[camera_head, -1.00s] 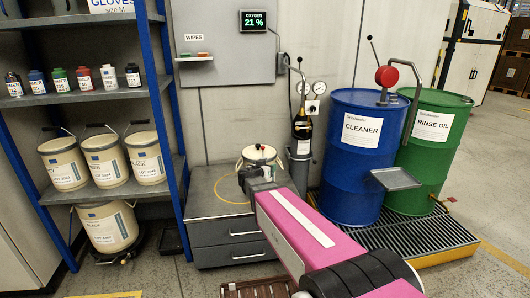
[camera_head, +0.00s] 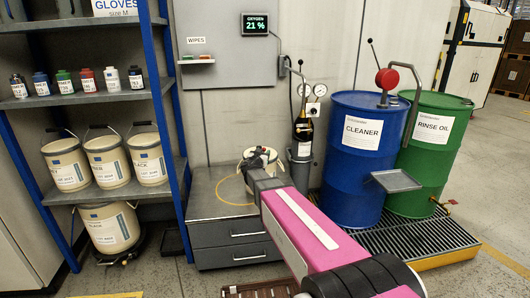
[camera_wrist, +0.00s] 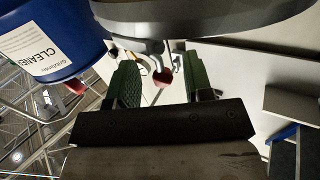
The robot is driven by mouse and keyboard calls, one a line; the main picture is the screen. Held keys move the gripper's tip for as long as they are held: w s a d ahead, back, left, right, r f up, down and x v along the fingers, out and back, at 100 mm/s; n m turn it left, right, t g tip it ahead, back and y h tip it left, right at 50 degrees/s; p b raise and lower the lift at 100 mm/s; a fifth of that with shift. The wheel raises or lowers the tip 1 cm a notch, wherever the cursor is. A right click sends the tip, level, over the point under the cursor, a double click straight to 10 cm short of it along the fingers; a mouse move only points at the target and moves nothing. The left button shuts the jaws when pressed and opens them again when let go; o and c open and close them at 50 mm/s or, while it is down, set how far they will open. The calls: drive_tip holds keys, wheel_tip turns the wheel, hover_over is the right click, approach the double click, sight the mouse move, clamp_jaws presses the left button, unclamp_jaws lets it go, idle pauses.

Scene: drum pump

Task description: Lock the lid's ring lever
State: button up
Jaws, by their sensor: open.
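A small cream pail (camera_head: 246,167) with a lid stands on the grey drawer cabinet. My gripper (camera_head: 258,174) is at its near side and hides part of it. In the wrist view the underside of a round grey rim (camera_wrist: 215,22) fills the top. A small part with a red tip (camera_wrist: 163,77), seemingly the ring lever, shows between the two green fingers of my gripper (camera_wrist: 160,82). The fingers are apart, with gaps visible beside the red tip. I cannot tell whether either finger touches it.
The blue drum (camera_head: 352,175) and green drum (camera_head: 425,160) stand right. Shelves with a blue post (camera_head: 170,130) are left.

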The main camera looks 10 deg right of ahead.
drive_tip(key=x, duration=0.3)
drive_tip(key=shift+w+d, duration=0.1)
drive_tip(key=shift+w, duration=0.1)
clamp_jaws()
